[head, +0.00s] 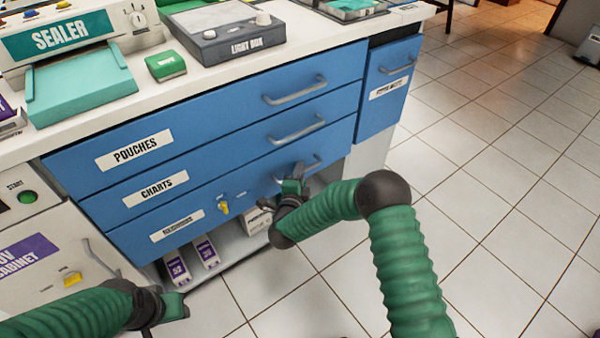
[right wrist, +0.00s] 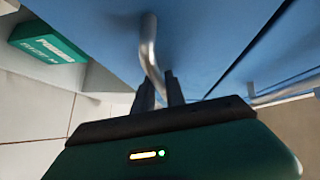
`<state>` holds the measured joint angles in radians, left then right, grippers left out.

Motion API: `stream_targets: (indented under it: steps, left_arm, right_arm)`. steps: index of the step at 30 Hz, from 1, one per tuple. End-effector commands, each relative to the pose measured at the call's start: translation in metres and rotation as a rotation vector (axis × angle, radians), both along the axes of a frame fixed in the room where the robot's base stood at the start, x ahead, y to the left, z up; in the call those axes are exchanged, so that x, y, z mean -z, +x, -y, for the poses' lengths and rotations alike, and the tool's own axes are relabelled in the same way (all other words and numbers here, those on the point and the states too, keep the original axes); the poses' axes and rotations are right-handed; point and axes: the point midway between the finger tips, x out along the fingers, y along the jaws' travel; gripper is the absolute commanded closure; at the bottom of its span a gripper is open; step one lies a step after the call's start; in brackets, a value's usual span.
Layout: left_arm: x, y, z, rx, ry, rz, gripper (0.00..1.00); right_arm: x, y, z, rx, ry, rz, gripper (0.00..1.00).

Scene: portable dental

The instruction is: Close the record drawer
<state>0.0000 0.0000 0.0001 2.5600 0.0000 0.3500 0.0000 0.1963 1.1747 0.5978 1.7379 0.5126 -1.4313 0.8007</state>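The blue cabinet has three stacked drawers: one labelled POUCHES (head: 225,115), one labelled CHARTS (head: 230,152), and a bottom drawer (head: 125,237) whose label (head: 177,226) is too blurred to read. A small yellow key or tag (head: 224,208) hangs on the bottom drawer's front. My right gripper (head: 297,174) is at the bottom drawer's handle (head: 312,163). In the right wrist view the grey handle (right wrist: 150,50) runs down between my two fingers (right wrist: 160,92), which sit close around it. My left gripper (head: 175,304) is low at the left, apart from the drawers; its fingers are unclear.
A blue unit (head: 388,112) at the right has its own handle and a dark gap above it. Below the bottom drawer, white boxes (head: 206,252) stand on a low shelf. The countertop holds a sealer (head: 60,40) and light box (head: 232,40). Tiled floor (head: 480,200) is clear at the right.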

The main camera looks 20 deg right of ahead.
Motion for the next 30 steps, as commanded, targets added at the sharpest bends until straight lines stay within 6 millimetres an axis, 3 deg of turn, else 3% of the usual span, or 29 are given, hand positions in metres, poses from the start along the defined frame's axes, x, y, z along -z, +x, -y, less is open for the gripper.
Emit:
stream_targets:
  steps: [5, 8, 21, 25, 30]
  left_arm:
    - [-0.002, 0.000, 0.000, 0.000, 0.000, 0.000, 0.59]
    - [-0.010, 0.000, 0.000, 0.000, 0.000, 0.000, 0.59]
    - [-0.063, 0.000, 0.000, 0.000, 0.000, 0.000, 0.59]
    - [-0.070, 0.000, 0.000, 0.000, 0.000, 0.000, 0.59]
    - [-0.072, 0.000, 0.000, 0.000, 0.000, 0.000, 0.59]
  right_arm:
    - [-0.004, 0.001, -0.003, -0.008, 0.000, 0.007, 0.80]
    - [-0.008, -0.009, -0.008, -0.007, 0.001, 0.006, 0.80]
    - [-0.024, -0.118, -0.058, -0.006, 0.002, -0.001, 0.80]
    - [-0.026, -0.140, -0.068, -0.004, 0.002, 0.000, 0.80]
    - [-0.025, -0.151, -0.072, -0.001, 0.001, 0.000, 0.80]
